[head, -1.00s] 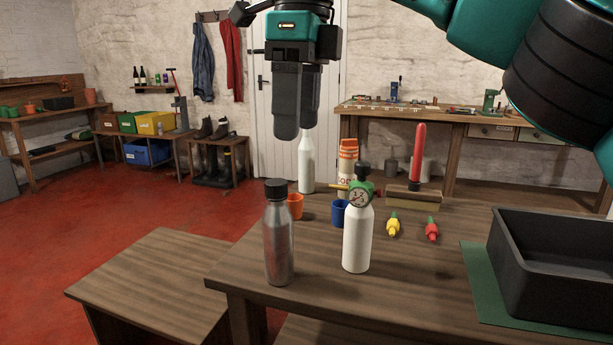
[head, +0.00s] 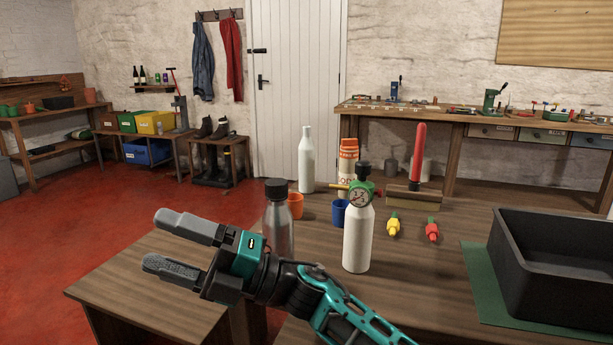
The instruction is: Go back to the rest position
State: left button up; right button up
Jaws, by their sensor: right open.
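My right gripper (head: 162,242) shows low in the head view, its arm coming in from the bottom. It points left, its two grey fingers apart and nothing between them. It appears over the lower wooden bench (head: 140,262), left of the grey metal bottle (head: 278,222), and hides that bottle's lower part. My left gripper is not in view.
The table (head: 400,290) holds a white bottle with a gauge (head: 357,240), a plain white bottle (head: 306,162), an orange cup (head: 296,205), a blue cup (head: 340,212), and a black bin (head: 550,282) on a green mat (head: 478,285). Red floor (head: 60,240) is clear at left.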

jog(key=w+d+f+m+t+h, duration=0.2)
jog(key=d+f+m+t+h, duration=0.4)
jog(key=d+f+m+t, duration=0.6)
jog(key=w+d+f+m+t+h, duration=0.2)
jog(key=d+f+m+t+h, duration=0.45)
jog(key=m, duration=0.95)
jog(key=s+d+f+m+g+h, duration=0.2)
jog(key=s+d+f+m+h, duration=0.4)
jog(key=f, duration=0.4)
jog(key=s+d+f+m+g+h, duration=0.1)
jog(key=s+d+f+m+g, duration=0.15)
jog(key=s+d+f, duration=0.55)
pick_arm(q)
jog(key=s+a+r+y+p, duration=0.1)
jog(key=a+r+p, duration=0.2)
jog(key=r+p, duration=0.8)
jog(key=p, duration=0.5)
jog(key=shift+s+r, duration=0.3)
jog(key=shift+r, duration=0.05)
pick_arm(e)
jog(key=s+d+r+h, duration=0.1)
jog(key=s+d+r, duration=0.1)
jog(key=r, duration=1.1)
jog(key=shift+s+r+g, duration=0.15)
jog(key=shift+s+g, duration=0.25)
jog(key=shift+s, duration=0.25)
